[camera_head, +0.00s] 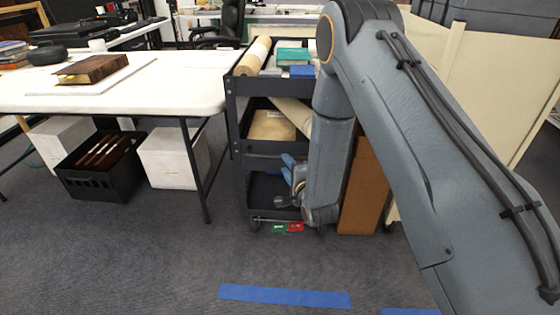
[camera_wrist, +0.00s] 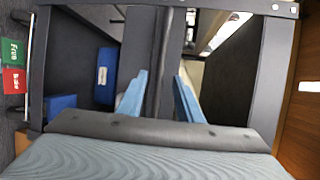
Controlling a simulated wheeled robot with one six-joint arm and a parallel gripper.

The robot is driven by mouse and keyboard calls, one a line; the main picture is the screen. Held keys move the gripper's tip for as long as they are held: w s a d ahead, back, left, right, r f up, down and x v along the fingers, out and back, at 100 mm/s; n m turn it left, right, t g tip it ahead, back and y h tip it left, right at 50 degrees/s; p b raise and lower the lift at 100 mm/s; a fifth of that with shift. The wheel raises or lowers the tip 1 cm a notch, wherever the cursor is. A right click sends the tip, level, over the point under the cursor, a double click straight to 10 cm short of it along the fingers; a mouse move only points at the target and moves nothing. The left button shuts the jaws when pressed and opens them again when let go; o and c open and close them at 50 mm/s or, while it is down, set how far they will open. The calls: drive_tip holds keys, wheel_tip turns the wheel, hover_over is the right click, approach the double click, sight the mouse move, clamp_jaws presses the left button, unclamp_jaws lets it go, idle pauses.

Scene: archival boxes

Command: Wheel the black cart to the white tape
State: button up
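The black cart (camera_head: 236,118) stands right of the long white table in the head view, with three levels. It bears a rolled tube, books and boxes. My arm hides its right part. My gripper (camera_head: 288,162) is low in front of the cart. In the wrist view, my gripper's two blue fingers (camera_wrist: 160,95) lie on either side of a dark bar of the cart (camera_wrist: 163,60). The fingers look apart; whether they touch the bar is unclear. Green and red tags (camera_wrist: 12,65) sit at the cart's base. I see no white tape; blue tape (camera_head: 285,296) lies on the floor.
The white table (camera_head: 150,92) bears a book, with a black crate (camera_head: 100,185) and white boxes (camera_head: 170,160) beneath. A brown panel (camera_head: 360,190) and cream partitions (camera_head: 490,80) stand right of the cart. More blue tape (camera_head: 408,311) shows at the bottom edge.

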drive_tip(key=shift+b+x, duration=0.4)
drive_tip(key=shift+x, duration=3.2)
clamp_jaws()
